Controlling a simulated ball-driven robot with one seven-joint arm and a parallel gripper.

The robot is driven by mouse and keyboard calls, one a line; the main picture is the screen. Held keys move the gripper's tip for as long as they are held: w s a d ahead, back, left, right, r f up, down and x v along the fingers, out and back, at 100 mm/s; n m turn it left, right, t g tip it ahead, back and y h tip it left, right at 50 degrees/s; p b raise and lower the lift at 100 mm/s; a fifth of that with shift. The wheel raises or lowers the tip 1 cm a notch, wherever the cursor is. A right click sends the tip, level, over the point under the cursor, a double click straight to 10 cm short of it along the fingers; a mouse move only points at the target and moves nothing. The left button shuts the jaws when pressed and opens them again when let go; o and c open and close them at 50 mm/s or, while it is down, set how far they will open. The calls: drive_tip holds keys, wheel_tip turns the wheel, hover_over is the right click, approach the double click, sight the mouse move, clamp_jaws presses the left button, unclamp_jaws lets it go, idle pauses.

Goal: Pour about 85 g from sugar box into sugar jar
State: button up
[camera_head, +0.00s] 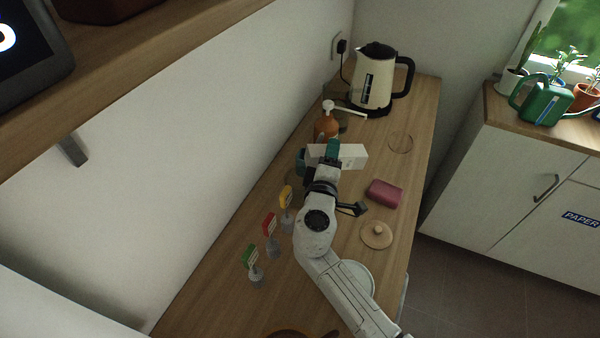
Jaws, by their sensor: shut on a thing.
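A pale box (353,156), probably the sugar box, lies across my gripper (322,155), which is shut on it. The box appears to lie on its side, held above the wooden counter. Its opening and any pouring stream cannot be made out. No sugar jar can be clearly identified; my arm and the box hide part of the counter. A round wooden lid with a knob (377,234) lies on the counter to the right of my arm.
A cream kettle (373,82) and an orange pump bottle (325,125) stand behind the box. A clear round item (400,142) and a dark pink block (384,193) lie to the right. Yellow (286,196), red (269,223) and green (250,256) tags stand left, near the wall.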

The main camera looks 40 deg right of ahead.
sight(325, 147)
drive_tip(key=shift+r+n, duration=0.25)
drive_tip(key=shift+n, duration=0.35)
drive_tip(key=shift+w+a+f+n+t+h+b, duration=0.15)
drive_tip(key=shift+f+n+h+b, duration=0.1)
drive_tip(key=shift+n+b, duration=0.35)
drive_tip(key=shift+a+f+n+t+h+b, duration=0.15)
drive_tip(key=shift+n+h+b, duration=0.15)
drive_tip(key=shift+b, duration=0.45)
drive_tip(key=shift+r, duration=0.35)
drive_tip(key=shift+w+a+r+n+t+h+p, duration=0.1)
drive_tip(key=shift+r+n+t+p, duration=0.1)
drive_tip(key=shift+r+n, duration=0.35)
drive_tip(key=shift+w+a+r+n+t+h+p, duration=0.1)
drive_tip(key=shift+r+n+p, duration=0.05)
drive_tip(key=shift+r+n, duration=0.35)
drive_tip(key=shift+w+a+r+n+t+h+p, duration=0.1)
drive_tip(key=shift+r+n+p, duration=0.1)
drive_tip(key=shift+r+n, duration=0.3)
idle(3.2)
